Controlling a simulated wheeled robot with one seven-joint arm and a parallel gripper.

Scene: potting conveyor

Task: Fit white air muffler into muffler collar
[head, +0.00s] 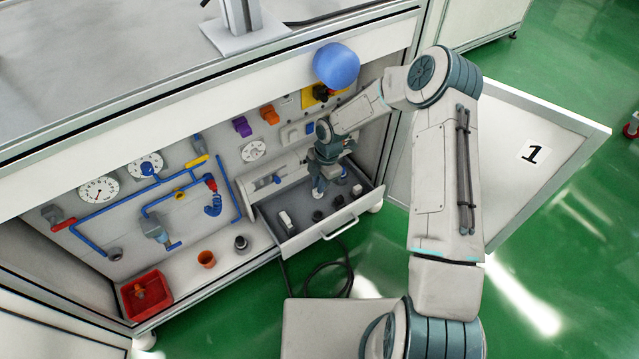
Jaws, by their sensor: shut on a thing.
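My gripper (326,172) points down over the open drawer (307,238) under the control panel. It is shut on a small pale piece at its fingertips, which looks like the white air muffler (319,187); the fingers hide much of it. I cannot tell whether the piece touches the drawer floor. Another white piece (286,219) stands at the drawer's left side. Small dark round pieces (318,215) sit in the drawer below the gripper. I cannot make out for certain which part is the muffler collar.
The panel behind carries gauges (98,190), blue pipes (95,222) and coloured valves. A red bin (146,295), an orange cup (206,259) and a dark fitting (240,243) stand on the ledge to the left.

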